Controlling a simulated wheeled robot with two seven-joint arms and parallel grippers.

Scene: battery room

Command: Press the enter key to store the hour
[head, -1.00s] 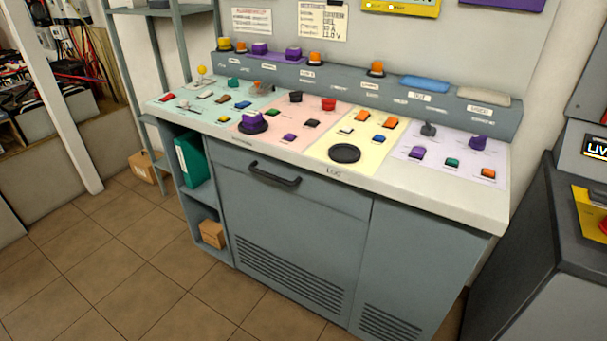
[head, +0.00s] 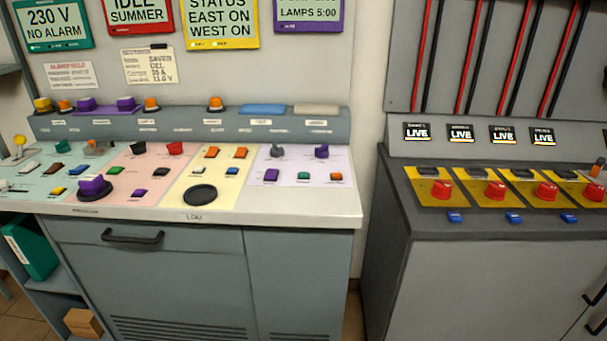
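The control console (head: 295,213) stands ahead with coloured sections of keys. I cannot tell which key is enter, as the key labels are too small to read. The lilac section at the right holds a purple key (head: 271,175), a green key (head: 303,176), an orange key (head: 336,177), a grey lever (head: 277,151) and a purple knob (head: 321,152). Above it a purple-framed display (head: 308,13) reads "LAMPS 5:00", its upper part cut off. A long blue key (head: 263,109) and a long pale key (head: 316,110) sit on the raised back ledge. Neither gripper is in view.
A yellow-framed display (head: 219,22) reads "STATUS EAST ON WEST ON". A dark cabinet (head: 490,277) stands at the right, with several red rotary switches and "LIVE" indicators (head: 417,131). A narrow gap separates it from the console. A black drawer handle (head: 132,237) protrudes from the console's front.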

